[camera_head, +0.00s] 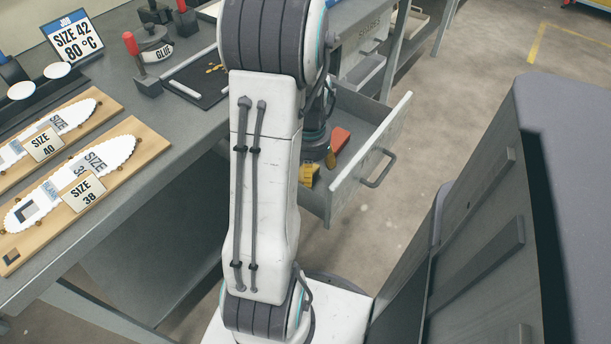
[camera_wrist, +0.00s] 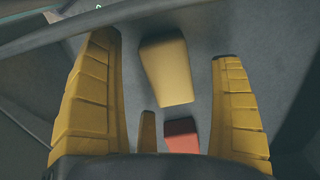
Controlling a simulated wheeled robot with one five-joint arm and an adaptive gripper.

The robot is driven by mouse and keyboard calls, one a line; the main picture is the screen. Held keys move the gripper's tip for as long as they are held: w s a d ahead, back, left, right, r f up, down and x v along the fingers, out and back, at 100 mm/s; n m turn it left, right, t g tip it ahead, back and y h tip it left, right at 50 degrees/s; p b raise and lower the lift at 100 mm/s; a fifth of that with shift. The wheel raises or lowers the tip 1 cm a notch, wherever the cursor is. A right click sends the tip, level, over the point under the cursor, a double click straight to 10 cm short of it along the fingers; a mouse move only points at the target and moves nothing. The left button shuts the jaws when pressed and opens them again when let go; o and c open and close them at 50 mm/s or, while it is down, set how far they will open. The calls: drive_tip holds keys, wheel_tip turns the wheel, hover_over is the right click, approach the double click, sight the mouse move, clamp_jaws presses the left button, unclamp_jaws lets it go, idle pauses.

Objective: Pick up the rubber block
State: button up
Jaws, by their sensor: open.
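My gripper (camera_wrist: 166,50) is open in the wrist view, with one ribbed yellow finger on each side. A pale tan block (camera_wrist: 167,72), which looks like the rubber block, lies on the grey drawer floor between the fingers, apart from both. A red piece (camera_wrist: 182,136) lies close to its lower end, partly cut off by my gripper's body. In the head view my gripper (camera_head: 318,170) reaches down into the open drawer (camera_head: 372,160), mostly behind my arm. An orange-red thing (camera_head: 340,138) shows beside it there; the tan block is hidden.
The drawer's front panel with its handle (camera_head: 378,168) stands right of my gripper. The workbench (camera_head: 185,130) holds insole boards (camera_head: 70,195), a size sign (camera_head: 73,38), a glue pot (camera_head: 155,45) and a dark tray (camera_head: 205,80). A grey cabinet (camera_head: 480,240) stands at right.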

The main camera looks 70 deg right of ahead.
drive_tip(key=shift+f, duration=0.25)
drive_tip(key=c, duration=1.3)
drive_tip(key=shift+r+p, duration=0.3)
drive_tip(key=shift+r, duration=0.55)
drive_tip(key=r, duration=0.1)
drive_tip(key=d+r+p, duration=0.1)
drive_tip(key=r, duration=0.1)
drive_tip(key=shift+s+r, duration=0.15)
drive_tip(key=shift+s, duration=0.05)
drive_tip(key=s+d+r+p, duration=0.3)
drive_tip(key=s+d+r, duration=0.2)
drive_tip(key=d, duration=0.4)
drive_tip(key=shift+s+r, duration=0.2)
drive_tip(key=shift+r, duration=0.35)
drive_tip(key=shift+d, duration=0.1)
